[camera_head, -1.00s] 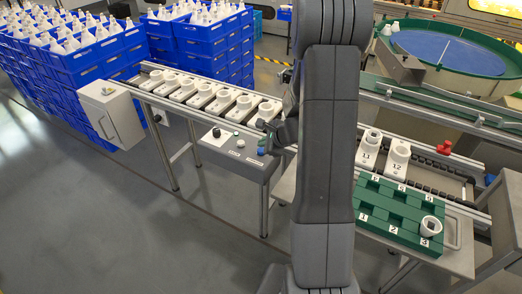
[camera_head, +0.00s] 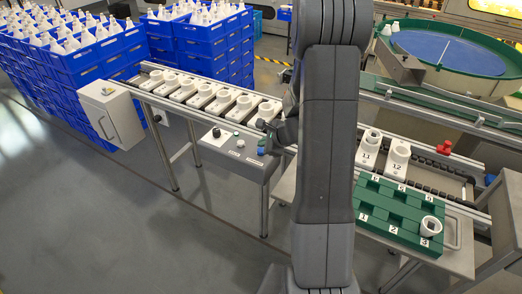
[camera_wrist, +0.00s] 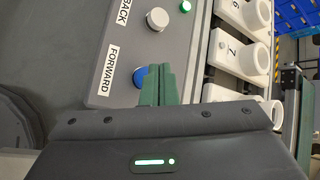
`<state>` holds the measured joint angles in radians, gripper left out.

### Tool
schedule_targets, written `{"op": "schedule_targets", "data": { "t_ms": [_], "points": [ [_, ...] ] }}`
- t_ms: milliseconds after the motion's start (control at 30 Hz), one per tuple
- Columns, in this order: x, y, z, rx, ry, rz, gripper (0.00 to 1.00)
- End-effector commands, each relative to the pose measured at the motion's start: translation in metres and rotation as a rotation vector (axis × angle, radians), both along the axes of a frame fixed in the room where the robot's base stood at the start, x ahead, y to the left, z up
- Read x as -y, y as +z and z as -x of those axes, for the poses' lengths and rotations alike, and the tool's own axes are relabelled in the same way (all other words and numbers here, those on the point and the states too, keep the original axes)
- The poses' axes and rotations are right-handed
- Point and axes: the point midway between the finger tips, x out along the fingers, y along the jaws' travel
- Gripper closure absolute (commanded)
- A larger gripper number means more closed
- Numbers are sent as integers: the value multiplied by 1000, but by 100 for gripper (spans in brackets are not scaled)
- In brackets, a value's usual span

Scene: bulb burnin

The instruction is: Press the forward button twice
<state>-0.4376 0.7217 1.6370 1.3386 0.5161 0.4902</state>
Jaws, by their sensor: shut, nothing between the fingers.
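The grey control panel (camera_head: 228,153) is on the front of the conveyor. In the wrist view, its blue button (camera_wrist: 139,76) is beside the FORWARD label (camera_wrist: 112,70). A pale grey button (camera_wrist: 157,19) is by the BACK label (camera_wrist: 123,8). My gripper (camera_wrist: 158,71) is shut and empty, its green fingertips right at the blue button and covering part of its right side. Whether they touch it is unclear. In the head view the fingertips are over the panel's right end, and my arm hides much of the area behind.
White numbered holders (camera_head: 222,102) line the conveyor. A green tray (camera_head: 378,213) with one white cup (camera_head: 431,227) is at right, near a red object (camera_head: 444,147). A grey box (camera_head: 111,114) and blue crates (camera_head: 62,62) are at left. The floor in front is clear.

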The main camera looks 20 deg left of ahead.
Motion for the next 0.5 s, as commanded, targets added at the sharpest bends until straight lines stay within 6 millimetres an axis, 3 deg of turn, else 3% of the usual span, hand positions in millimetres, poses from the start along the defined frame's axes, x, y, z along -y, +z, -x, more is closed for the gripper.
{"op": "schedule_targets", "data": {
  "t_ms": [500],
  "points": [
    [0, -9, 0, 0, 0, 0, 100]
  ]
}}
